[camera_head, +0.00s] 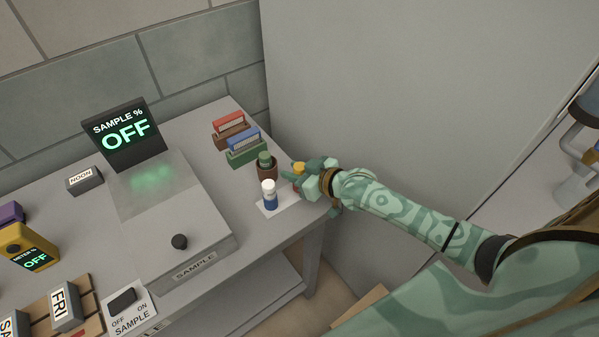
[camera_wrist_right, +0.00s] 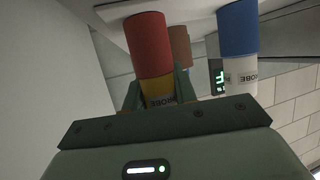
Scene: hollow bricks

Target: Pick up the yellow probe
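The yellow probe, with a yellow top (camera_head: 299,168), stands near the table's right edge. In the right wrist view its red body (camera_wrist_right: 151,45) and its yellow band (camera_wrist_right: 160,95), with part of the word PROBE, show close up. My right gripper (camera_head: 298,174) is at its yellow top. In the wrist view the two fingers (camera_wrist_right: 158,92) flank the yellow band, one on each side. I cannot tell whether they press on it. Part of the probe is hidden by the gripper. My left gripper is not in view.
A blue and white probe (camera_head: 270,195) stands close by on a white card and also shows in the wrist view (camera_wrist_right: 238,45). A brown pot (camera_head: 266,167) and block racks (camera_head: 245,146) stand behind. The SAMPLE machine (camera_head: 180,220) reads OFF. A grey wall (camera_head: 400,80) rises beyond.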

